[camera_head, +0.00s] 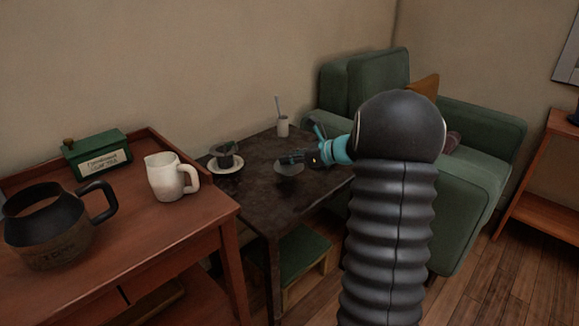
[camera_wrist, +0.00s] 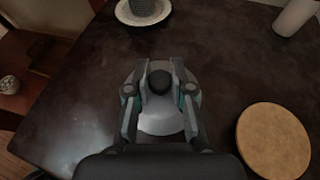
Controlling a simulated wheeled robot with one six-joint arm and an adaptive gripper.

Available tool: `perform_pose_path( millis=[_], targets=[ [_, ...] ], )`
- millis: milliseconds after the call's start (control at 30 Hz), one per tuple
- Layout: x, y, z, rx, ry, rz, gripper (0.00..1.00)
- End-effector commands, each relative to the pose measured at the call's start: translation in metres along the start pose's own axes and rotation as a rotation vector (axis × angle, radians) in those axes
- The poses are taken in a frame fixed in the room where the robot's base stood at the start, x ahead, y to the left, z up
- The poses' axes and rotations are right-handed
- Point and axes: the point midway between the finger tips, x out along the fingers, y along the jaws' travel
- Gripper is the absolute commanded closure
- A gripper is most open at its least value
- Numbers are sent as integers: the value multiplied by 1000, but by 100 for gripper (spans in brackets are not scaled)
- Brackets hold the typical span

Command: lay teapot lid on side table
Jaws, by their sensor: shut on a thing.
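The teapot lid, a pale grey disc with a dark round knob, shows in the wrist view (camera_wrist: 160,122) and as a pale disc in the head view (camera_head: 289,169). My gripper (camera_wrist: 160,80) is shut on the lid's knob, with a finger on either side. In the head view my gripper (camera_head: 297,158) is partly hidden by my own arm. The lid is over the dark side table (camera_head: 270,205), low and level. I cannot tell whether its underside touches the tabletop.
A dark cup on a white saucer (camera_head: 227,168) stands on the table's left part. A white cup with a spoon (camera_head: 283,127) stands at the back. A round cork mat (camera_wrist: 273,140) lies right of the lid. A green armchair (camera_head: 470,185) stands close on the right.

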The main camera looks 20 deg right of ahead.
Motion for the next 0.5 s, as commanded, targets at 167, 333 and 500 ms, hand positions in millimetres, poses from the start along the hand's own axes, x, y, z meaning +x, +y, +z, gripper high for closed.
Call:
perform_pose_path(
  millis=[167,333,500],
  targets=[
    [10,0,-24,3,1,0,100],
    [11,0,-26,0,0,0,100],
    [11,0,-28,1,0,0,100]
  ],
)
